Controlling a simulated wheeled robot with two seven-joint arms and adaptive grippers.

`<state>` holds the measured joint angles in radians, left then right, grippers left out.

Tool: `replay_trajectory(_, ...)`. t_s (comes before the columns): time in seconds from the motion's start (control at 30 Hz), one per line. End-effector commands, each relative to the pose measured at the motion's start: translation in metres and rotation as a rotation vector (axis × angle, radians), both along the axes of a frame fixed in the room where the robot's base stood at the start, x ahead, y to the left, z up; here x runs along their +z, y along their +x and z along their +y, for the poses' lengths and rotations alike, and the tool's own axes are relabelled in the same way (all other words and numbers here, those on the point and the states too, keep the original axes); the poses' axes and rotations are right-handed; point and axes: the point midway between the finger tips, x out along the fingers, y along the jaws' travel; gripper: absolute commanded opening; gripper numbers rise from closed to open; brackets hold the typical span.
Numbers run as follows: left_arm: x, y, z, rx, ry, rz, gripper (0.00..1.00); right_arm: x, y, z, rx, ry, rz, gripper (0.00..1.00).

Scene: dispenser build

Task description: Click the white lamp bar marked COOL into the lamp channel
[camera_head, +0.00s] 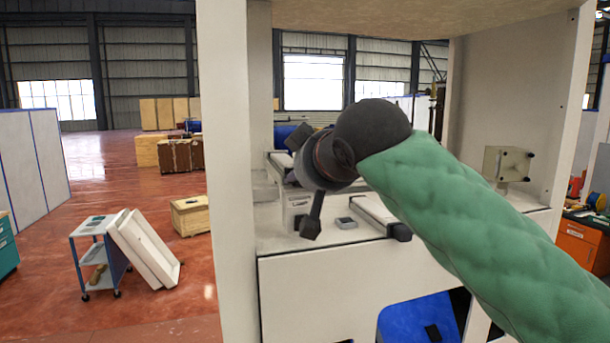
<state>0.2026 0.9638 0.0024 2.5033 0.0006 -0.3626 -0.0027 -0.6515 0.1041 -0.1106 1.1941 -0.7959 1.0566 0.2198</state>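My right arm, in a green sleeve, reaches in from the right over the white shelf inside the cabinet. Its dark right gripper (304,183) has its fingers spread wide, one high and one pointing down, with nothing visible between them. A white bar with a dark end (372,212) lies on the shelf below my wrist, partly hidden by my arm. Another pale, long piece (277,166) shows behind the gripper. No COOL mark is readable, so I cannot tell which piece is the lamp bar. I cannot make out the lamp channel. My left gripper is out of view.
A small grey block (346,223) and a white box (296,203) stand on the shelf near the lower finger. A beige boxy unit (508,164) is at the right. Cabinet side walls (230,170) and a top panel (400,15) enclose the space.

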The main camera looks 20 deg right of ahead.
Motion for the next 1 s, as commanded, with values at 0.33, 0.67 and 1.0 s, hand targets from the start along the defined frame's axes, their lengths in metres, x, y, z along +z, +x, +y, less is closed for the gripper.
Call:
replay_trajectory(0.33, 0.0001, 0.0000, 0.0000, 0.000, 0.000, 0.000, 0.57, 0.0009, 0.0001, -0.0004, -0.001, 0.000, -0.002, 0.00)
replay_trajectory(0.67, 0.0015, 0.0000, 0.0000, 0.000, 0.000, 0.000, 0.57, 0.0010, 0.0029, -0.0002, -0.001, 0.000, -0.002, 0.00)
replay_trajectory(1.0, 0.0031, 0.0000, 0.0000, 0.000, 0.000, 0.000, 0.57, 0.0007, 0.0070, 0.0003, 0.000, -0.001, -0.002, 0.00)
